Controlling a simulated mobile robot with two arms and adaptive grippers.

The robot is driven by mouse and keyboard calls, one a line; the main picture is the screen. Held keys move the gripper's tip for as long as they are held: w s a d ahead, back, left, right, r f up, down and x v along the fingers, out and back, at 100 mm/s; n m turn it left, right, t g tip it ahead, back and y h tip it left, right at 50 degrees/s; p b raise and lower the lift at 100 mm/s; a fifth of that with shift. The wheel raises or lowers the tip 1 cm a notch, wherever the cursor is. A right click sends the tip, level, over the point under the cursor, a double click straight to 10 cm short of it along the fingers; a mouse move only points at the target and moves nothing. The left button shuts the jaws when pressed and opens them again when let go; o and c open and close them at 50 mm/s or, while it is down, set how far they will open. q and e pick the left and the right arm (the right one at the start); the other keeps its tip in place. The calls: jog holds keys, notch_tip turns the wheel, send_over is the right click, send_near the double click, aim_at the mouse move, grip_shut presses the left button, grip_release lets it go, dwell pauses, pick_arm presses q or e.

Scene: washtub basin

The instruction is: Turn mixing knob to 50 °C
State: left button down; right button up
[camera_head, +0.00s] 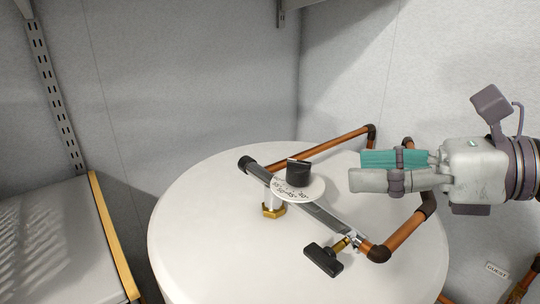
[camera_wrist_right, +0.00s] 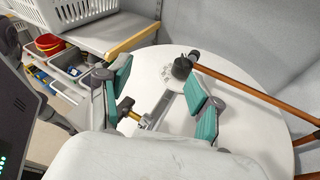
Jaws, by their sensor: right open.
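The black mixing knob (camera_head: 299,172) sits on a white round dial (camera_head: 313,190) with printed numbers, on a grey bar (camera_head: 325,217) above the white round tub (camera_head: 200,235). The numbers are too small to read surely. My right gripper (camera_head: 360,172) comes in from the right, to the right of the knob and apart from it. In the right wrist view the knob (camera_wrist_right: 182,67) shows beyond the teal-padded fingers, and the right gripper (camera_wrist_right: 158,77) is open with nothing held. My left gripper is not in view.
Copper pipes (camera_head: 325,147) run behind the bar and to its right (camera_head: 405,230). A black T-handled valve (camera_head: 323,259) is at the bar's near end. A shelf with a yellow edge (camera_head: 112,235) stands at the left. A white basket (camera_wrist_right: 70,12) shows in the wrist view.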

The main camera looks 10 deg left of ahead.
aim_at(307, 166)
jog(key=w+a+f+h+p, duration=0.1)
jog(key=w+a, duration=0.1)
jog(key=w+a+f+t+p, duration=0.1)
jog(key=w+a+f+p, duration=0.1)
jog(key=w+a, duration=0.1)
jog(key=w+a+f+t+h+p, duration=0.1)
jog(key=w+a, duration=0.1)
jog(key=shift+w+a+f+h, duration=0.3)
jog(key=shift+a+f, duration=0.1)
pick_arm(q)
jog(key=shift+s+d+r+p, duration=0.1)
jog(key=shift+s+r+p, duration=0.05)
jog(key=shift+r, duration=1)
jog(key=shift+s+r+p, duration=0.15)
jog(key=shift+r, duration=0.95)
pick_arm(e)
jog(key=shift+w+a+f, duration=0.3)
jog(key=shift+a+f, duration=0.05)
jog(key=shift+a, duration=0.1)
